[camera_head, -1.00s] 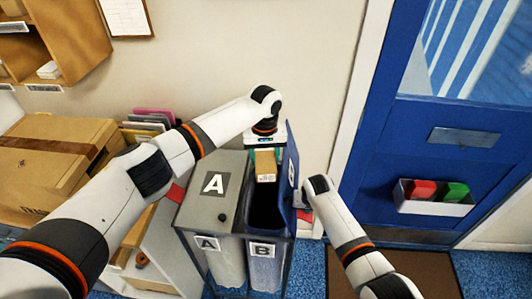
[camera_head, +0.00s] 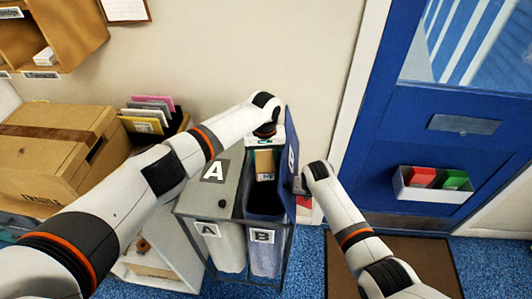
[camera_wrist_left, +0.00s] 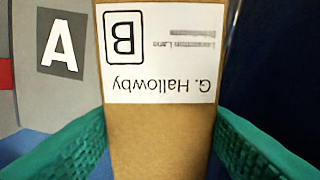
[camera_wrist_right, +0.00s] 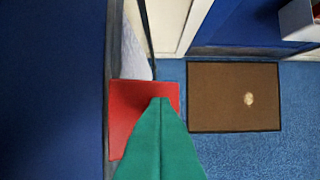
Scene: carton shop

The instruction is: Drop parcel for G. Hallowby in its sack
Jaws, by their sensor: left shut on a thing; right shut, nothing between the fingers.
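My left gripper (camera_head: 264,146) is shut on the brown parcel (camera_head: 264,164) and holds it upright at the back of the open sack B (camera_head: 268,203). The parcel's white label (camera_wrist_left: 160,50) reads upside down "G. Hallowby" with a boxed B in the left wrist view. The parcel's lower end is over or just inside the dark mouth; I cannot tell how deep. The blue lid B (camera_head: 291,165) stands up on the right of the sack. My right gripper (camera_head: 299,186) is shut and empty beside the lid's outer side; its green fingers (camera_wrist_right: 160,130) are together.
The grey lid A (camera_head: 213,185) is closed over the neighbouring sack. Cartons (camera_head: 50,150) and a box of envelopes (camera_head: 150,115) stand at left. A blue door (camera_head: 450,150) with a tray (camera_head: 432,185) and a brown mat (camera_wrist_right: 235,97) are at right.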

